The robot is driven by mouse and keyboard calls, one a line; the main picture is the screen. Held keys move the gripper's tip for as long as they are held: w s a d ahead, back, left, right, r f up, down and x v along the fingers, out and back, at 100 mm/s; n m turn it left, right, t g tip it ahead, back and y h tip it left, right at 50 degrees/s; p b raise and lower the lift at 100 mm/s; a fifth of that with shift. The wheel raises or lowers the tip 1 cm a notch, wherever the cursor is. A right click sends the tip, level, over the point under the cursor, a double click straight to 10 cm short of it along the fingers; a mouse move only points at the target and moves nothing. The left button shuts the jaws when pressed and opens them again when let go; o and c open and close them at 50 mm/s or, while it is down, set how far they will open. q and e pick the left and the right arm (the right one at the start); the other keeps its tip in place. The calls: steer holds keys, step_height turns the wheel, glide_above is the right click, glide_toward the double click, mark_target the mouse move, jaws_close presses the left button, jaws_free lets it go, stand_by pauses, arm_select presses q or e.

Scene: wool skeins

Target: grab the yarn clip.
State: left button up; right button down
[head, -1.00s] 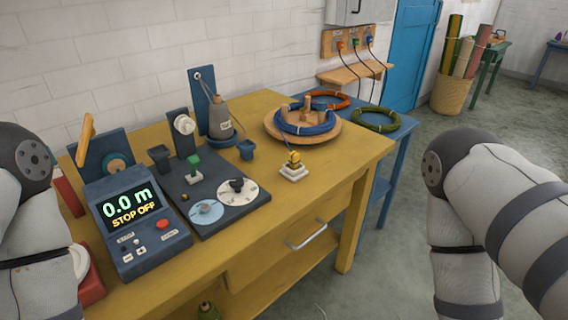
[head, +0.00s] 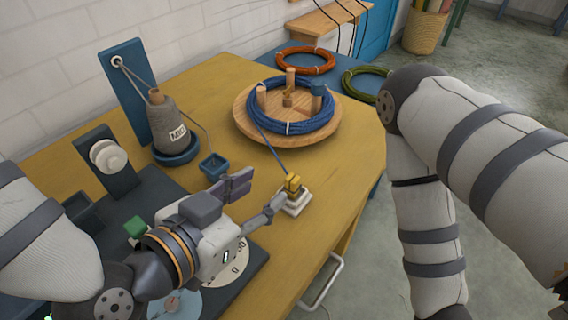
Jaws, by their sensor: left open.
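The yarn clip (head: 292,184) is a small yellow piece on a white stepped base (head: 296,204) near the table's right side. A strand of blue yarn (head: 272,152) runs to it from the coil on the wooden turntable. My left gripper (head: 264,187) reaches in from the left, open and empty, with its fingers pointing at the clip. Its nearer finger overlaps the base's left edge in the picture; I cannot tell whether it touches. The clip is not between the fingertips. My right arm shows at the right, but its gripper is out of view.
The round wooden turntable (head: 244,119) with pegs and a blue coil stands behind the clip. A grey cone (head: 168,125) and a small blue cup (head: 213,166) are at the left. Orange (head: 305,60) and green (head: 362,84) coils lie on the blue table behind. Bare yellow tabletop (head: 345,150) surrounds the clip.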

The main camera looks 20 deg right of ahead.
mark_target(289, 182)
arm_select(q)
steer(key=d+f, duration=0.1)
steer(key=w+d+f+b, duration=0.1)
steer(key=f, duration=0.1)
steer(key=shift+w+d+f, duration=0.1)
steer(key=shift+w+d, duration=0.1)
steer(key=shift+d, duration=0.1)
steer(key=b+x, duration=0.1)
steer(key=x, duration=0.6)
steer(key=c, duration=1)
arm_select(e)
steer(key=shift+g, duration=0.8)
steer(key=s+f, duration=0.3)
steer(key=s, duration=0.1)
steer(key=shift+s+f, duration=0.15)
steer(key=shift+f, duration=0.25)
